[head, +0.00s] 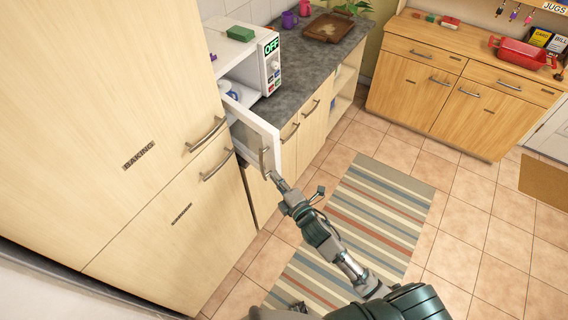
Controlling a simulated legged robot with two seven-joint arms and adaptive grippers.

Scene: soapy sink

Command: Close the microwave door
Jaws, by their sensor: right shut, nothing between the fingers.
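The white microwave (271,62) stands on the counter with its front toward the right, and its panel reads OFF. Its door (252,128) is swung open, sticking out past the counter edge toward me. A handle (263,158) shows on the door's outer side. A blue-and-white mug (227,88) is partly visible inside the microwave. My right gripper (273,178) is shut and empty at the lower outer end of the door, close to the handle; I cannot tell whether it touches.
Tall wooden cabinets (110,110) stand close on the left. A green block (241,33) lies on top of the microwave. A brown tray (324,27) and mugs sit farther along the counter (312,68). A striped rug (385,205) covers clear floor on the right.

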